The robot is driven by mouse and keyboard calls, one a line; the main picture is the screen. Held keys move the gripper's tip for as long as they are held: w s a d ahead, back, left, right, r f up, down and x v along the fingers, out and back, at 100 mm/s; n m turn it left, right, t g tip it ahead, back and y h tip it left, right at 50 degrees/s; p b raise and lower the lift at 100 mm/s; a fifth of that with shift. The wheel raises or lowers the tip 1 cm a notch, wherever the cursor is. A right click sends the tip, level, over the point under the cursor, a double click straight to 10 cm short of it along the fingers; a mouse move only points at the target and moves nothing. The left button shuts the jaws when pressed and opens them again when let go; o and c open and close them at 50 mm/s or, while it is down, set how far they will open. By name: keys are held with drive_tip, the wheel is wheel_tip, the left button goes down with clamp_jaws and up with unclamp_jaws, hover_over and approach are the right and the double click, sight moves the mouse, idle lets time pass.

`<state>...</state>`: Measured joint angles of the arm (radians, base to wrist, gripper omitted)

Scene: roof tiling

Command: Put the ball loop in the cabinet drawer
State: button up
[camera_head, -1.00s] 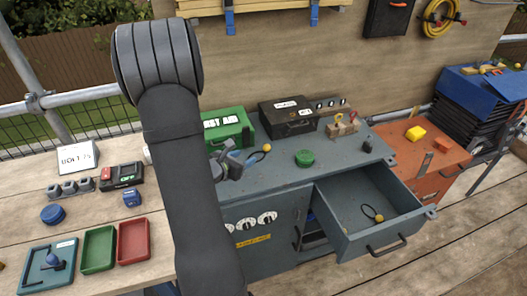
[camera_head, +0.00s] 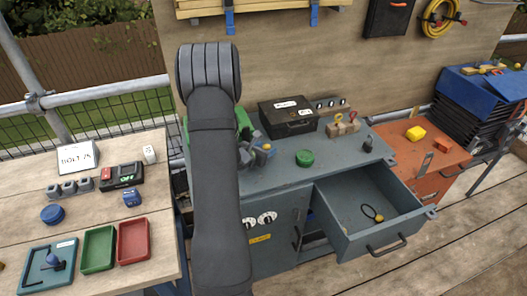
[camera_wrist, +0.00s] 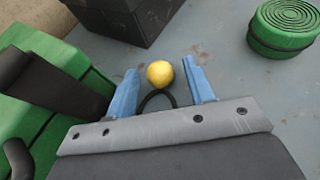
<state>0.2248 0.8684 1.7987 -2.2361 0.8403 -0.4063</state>
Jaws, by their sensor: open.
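A ball loop, a yellow ball with a black loop, lies on the grey cabinet top; the ball (camera_head: 267,147) shows beside my gripper (camera_head: 257,151), and it also shows in the wrist view (camera_wrist: 160,74). My gripper (camera_wrist: 162,80) is open there, with its blue fingers on either side of the ball and loop, not closed on them. The loop's near part is hidden by the gripper body. The cabinet drawer (camera_head: 340,238) is pulled out. Another yellow ball with a black loop (camera_head: 376,214) lies inside it.
A green case (camera_wrist: 50,110) is close on the left of my gripper. A black box (camera_head: 287,116) stands behind, and a green round tin (camera_head: 304,158) sits to the right. A wooden holder (camera_head: 343,128) stands further right. The drawer's floor is mostly clear.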

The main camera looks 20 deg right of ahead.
drive_tip(key=c, duration=1)
clamp_jaws()
